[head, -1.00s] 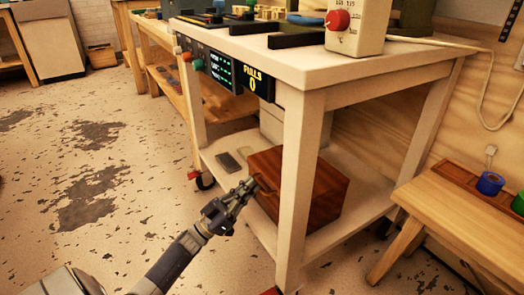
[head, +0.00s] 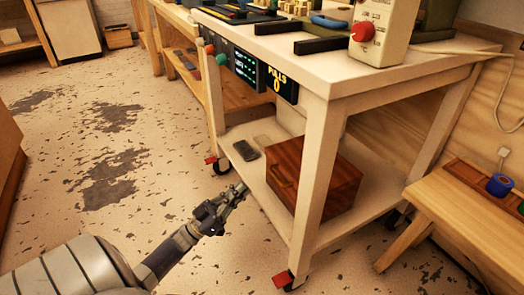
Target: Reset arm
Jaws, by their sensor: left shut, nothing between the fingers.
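My left gripper (head: 238,190) shows in the middle of the head view, at the end of my left arm from the lower left. Its fingers are closed with nothing between them. It is in front of the lower shelf (head: 262,184) of a cream workbench, apart from the reddish-brown wooden box (head: 318,180) on that shelf. The box is closed and has a handle on its near left face. My right gripper is out of view.
A small dark flat object (head: 245,150) lies on the shelf left of the box. The bench has casters and legs (head: 318,185) near my arm. A low wooden bench (head: 465,220) with a blue roll (head: 500,184) stands at right. Floor on the left is clear.

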